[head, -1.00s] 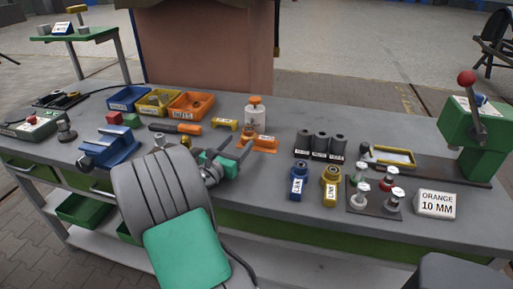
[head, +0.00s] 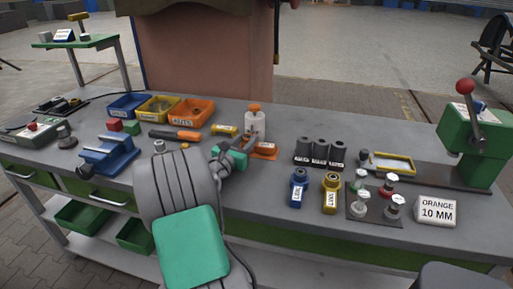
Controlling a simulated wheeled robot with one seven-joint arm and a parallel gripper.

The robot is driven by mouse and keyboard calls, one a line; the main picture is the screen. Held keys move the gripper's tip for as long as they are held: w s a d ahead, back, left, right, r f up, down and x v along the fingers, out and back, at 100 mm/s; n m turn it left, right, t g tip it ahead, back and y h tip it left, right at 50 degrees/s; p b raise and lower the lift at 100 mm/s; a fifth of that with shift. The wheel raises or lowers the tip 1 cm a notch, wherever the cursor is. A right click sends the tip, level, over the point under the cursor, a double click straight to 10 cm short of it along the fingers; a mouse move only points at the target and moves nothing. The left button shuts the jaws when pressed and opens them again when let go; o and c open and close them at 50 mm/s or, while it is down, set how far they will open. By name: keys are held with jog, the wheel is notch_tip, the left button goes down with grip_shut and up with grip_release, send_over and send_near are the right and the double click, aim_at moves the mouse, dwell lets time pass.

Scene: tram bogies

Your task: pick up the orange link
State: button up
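The orange link (head: 265,149) lies on the grey bench right behind my gripper, below the white bottle with the orange cap. Only its right part, with a white label, shows clearly; my gripper hides the rest. My gripper (head: 248,145) reaches over the bench at the link's left side, its fingers overlapping the link in the picture. I cannot tell whether they touch it or how far apart they are.
The white bottle (head: 255,124) stands close behind the gripper. An orange bin (head: 191,112) and a blue vice (head: 109,157) are to the left.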

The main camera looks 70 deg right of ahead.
grip_shut()
dwell(0.6)
jog(key=shift+r, duration=0.1)
